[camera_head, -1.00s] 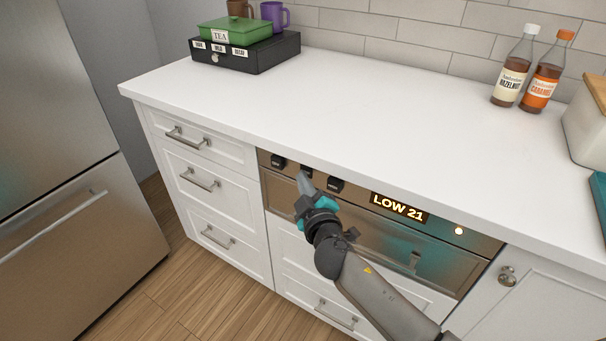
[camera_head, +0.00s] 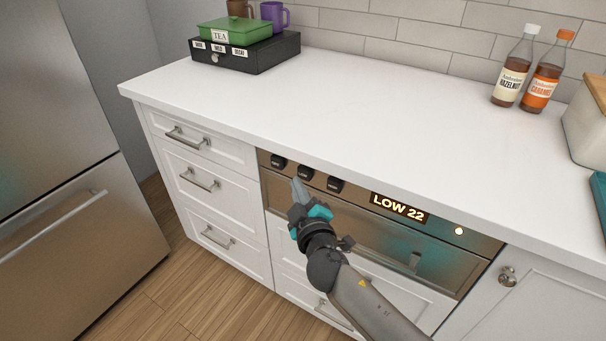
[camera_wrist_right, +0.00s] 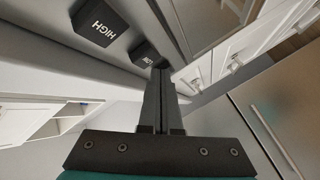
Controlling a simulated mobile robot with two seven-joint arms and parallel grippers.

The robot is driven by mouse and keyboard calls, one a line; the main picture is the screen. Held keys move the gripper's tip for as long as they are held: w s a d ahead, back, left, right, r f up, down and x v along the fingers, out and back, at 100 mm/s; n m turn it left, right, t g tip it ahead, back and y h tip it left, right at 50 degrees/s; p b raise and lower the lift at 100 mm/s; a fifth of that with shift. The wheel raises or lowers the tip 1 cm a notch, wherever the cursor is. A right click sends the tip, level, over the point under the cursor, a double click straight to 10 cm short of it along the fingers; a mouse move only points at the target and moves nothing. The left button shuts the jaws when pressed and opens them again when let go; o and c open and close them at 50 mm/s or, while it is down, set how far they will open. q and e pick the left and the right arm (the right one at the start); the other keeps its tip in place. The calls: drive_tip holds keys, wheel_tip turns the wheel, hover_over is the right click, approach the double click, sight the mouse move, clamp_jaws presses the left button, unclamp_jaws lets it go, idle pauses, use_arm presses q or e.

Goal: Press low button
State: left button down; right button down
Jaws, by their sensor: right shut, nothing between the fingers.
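Three black buttons sit on the left of the steel warming drawer's panel: a left one (camera_head: 278,160), a middle one (camera_head: 305,172) and a right one (camera_head: 334,185). The middle label looks like LOW but is small. The wrist view shows a button marked HIGH (camera_wrist_right: 98,25) and another button (camera_wrist_right: 147,54) partly behind my fingertips. The display (camera_head: 399,207) reads LOW 22. My right gripper (camera_head: 297,184) is shut and empty, its tips just below and in front of the middle button, seemingly apart from it. My left gripper is not in view.
A small lamp (camera_head: 458,231) glows right of the display. The white counter (camera_head: 300,95) overhangs the panel.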

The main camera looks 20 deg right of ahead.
drive_tip(key=s+a, duration=0.1)
drive_tip(key=a, duration=0.1)
drive_tip(key=s+a, duration=0.2)
drive_tip(key=shift+b, duration=0.3)
idle(0.4)
drive_tip(key=s+d+f+g, duration=0.1)
drive_tip(key=s+f+g, duration=0.25)
drive_tip(key=f, duration=0.55)
drive_tip(key=s+d+f+m+g+y, duration=0.15)
drive_tip(key=s+f, duration=0.25)
drive_tip(key=f, duration=0.5)
drive_tip(key=s+d+f+g+h, duration=0.1)
drive_tip(key=s+f+g, duration=0.2)
drive_tip(key=f, duration=0.7)
drive_tip(key=s+d+f+m+g, duration=0.1)
drive_tip(key=s+d+f+g, duration=0.1)
drive_tip(key=s+f, duration=0.3)
drive_tip(key=s+d+f+m+g+p, duration=0.1)
drive_tip(key=s+f, duration=0.4)
drive_tip(key=s, duration=0.9)
drive_tip(key=s+d+f+m+g, duration=0.2)
drive_tip(key=s+f, duration=0.3)
drive_tip(key=s, duration=0.4)
drive_tip(key=shift+s+d+f+m+g+y+p, duration=0.15)
drive_tip(key=shift+d+f+m+g+y+p, duration=0.2)
drive_tip(key=shift+d+g, duration=0.45)
drive_tip(key=shift+a, duration=0.2)
